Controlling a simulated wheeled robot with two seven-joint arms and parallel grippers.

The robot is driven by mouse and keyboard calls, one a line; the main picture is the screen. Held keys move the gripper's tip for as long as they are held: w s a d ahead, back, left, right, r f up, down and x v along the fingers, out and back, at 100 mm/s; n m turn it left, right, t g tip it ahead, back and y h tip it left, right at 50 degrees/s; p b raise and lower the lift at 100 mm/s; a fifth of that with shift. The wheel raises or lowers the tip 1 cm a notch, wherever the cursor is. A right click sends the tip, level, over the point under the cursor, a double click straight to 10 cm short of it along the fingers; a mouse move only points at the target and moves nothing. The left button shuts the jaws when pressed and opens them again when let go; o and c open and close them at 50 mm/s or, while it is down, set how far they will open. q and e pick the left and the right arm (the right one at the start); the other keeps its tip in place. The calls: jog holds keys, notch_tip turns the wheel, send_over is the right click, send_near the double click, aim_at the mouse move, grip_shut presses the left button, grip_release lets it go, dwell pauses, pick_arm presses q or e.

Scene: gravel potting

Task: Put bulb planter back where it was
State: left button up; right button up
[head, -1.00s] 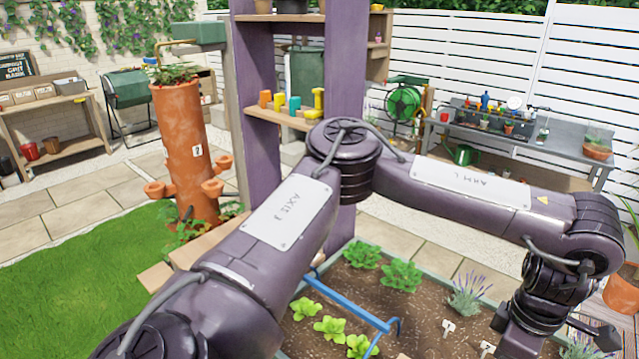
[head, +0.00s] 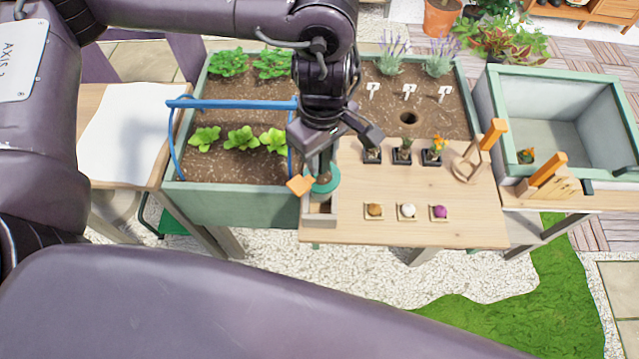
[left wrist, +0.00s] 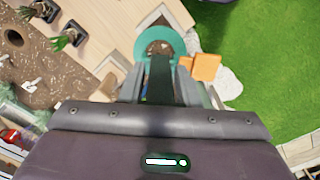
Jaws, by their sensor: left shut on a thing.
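The bulb planter (head: 326,181) has a teal ring and an orange handle part. It hangs under my left gripper (head: 322,152), which is shut on it. It is over a small open grey box (head: 321,219) at the left end of the wooden bench. I cannot tell whether the planter touches the box. In the left wrist view, the planter's teal ring (left wrist: 143,48) shows beyond my gripper (left wrist: 160,80), with dark soil visible through it. My right gripper is not in view.
The wooden bench (head: 420,225) holds several potted bulbs and loose bulbs in small trays. Behind is a green planter bed (head: 235,207) with seedlings, a blue hoop (head: 235,104), labels and a round hole (head: 408,118). A pale green trough (head: 490,95) and orange-handled tools stand right.

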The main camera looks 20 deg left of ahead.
aim_at(321, 177)
pick_arm(q)
notch_tip(321, 177, down, 7)
jog(key=shift+s+a, duration=0.1)
notch_tip(321, 177, down, 4)
jog(key=shift+r+b, duration=0.25)
jog(key=shift+b, duration=0.05)
jog(key=shift+f, duration=0.35)
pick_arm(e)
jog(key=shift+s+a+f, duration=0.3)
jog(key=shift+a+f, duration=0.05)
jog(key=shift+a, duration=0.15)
pick_arm(q)
jog(key=shift+f, duration=0.2)
jog(key=o, duration=0.9)
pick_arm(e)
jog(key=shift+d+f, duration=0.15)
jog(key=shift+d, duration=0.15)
pick_arm(q)
jog(key=shift+r, duration=0.1)
